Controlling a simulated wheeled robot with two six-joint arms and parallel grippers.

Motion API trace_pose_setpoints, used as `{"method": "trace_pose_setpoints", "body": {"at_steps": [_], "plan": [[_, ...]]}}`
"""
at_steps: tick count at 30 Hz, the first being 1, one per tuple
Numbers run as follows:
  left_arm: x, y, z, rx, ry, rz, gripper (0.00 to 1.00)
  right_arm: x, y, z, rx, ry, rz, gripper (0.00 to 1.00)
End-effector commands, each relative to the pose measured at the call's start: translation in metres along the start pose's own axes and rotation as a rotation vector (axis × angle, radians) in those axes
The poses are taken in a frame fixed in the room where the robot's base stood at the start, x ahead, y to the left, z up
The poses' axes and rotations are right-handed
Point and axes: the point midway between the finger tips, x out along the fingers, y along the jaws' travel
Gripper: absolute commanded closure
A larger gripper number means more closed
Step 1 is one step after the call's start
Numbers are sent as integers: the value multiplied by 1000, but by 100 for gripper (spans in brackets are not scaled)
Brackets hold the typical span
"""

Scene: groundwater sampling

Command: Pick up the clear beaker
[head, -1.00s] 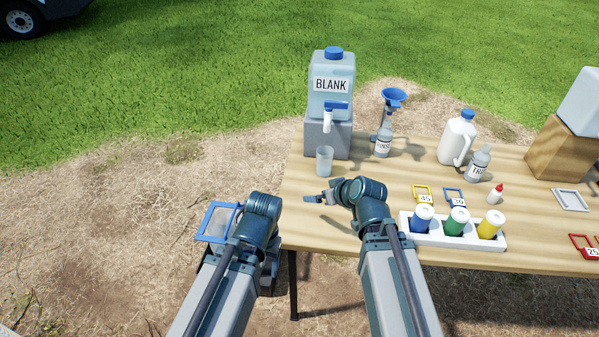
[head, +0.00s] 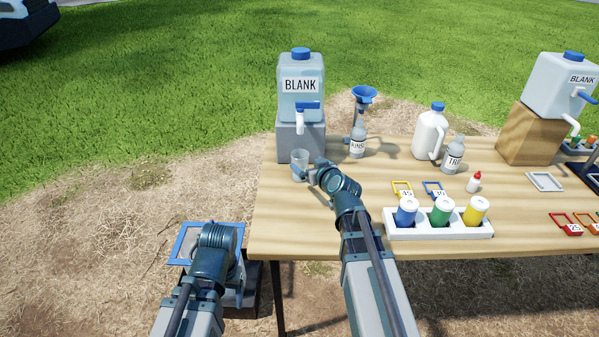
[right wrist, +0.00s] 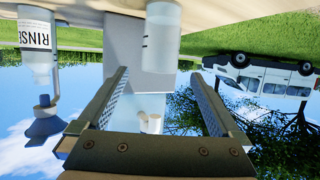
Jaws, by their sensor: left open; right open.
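The clear beaker (head: 299,159) stands upright on the table in front of the left BLANK container's spout. My right gripper (head: 308,174) is just in front of the beaker, low over the table, and overlaps its lower part. In the right wrist view, which is upside down, the beaker (right wrist: 162,42) lies ahead between the two spread fingers of the right gripper (right wrist: 158,74). I see no clear contact. My left gripper (head: 215,238) is off the table's left edge, over a blue-framed bin; its fingers are hidden by the wrist.
The BLANK container (head: 301,98) on its grey block (head: 288,142) stands behind the beaker. The RINSE bottle (head: 357,140) and blue funnel (head: 364,94) are to its right. A white rack (head: 430,233) with coloured-label bottles sits near the front edge. The blue-framed bin (head: 240,232) is left of the table.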

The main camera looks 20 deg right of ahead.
Motion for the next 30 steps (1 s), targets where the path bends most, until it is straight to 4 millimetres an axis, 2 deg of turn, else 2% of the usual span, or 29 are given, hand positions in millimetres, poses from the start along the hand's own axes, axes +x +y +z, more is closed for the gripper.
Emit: {"method": "trace_pose_setpoints", "body": {"at_steps": [1,3,12,22,30], "plan": [[6,1,0,0,0,0,30,14,1,2,-1,0,-1,0],[9,1,0,0,0,0,30,22,0,1,0,0,-2,0],[10,1,-1,0,0,0,30,30,0,0,0,-1,-1,0],[22,2,-1,0,0,0,30,74,1,-3,-1,-1,-1,0],[22,2,-1,0,0,0,30,76,0,-5,0,-1,-1,0]]}}
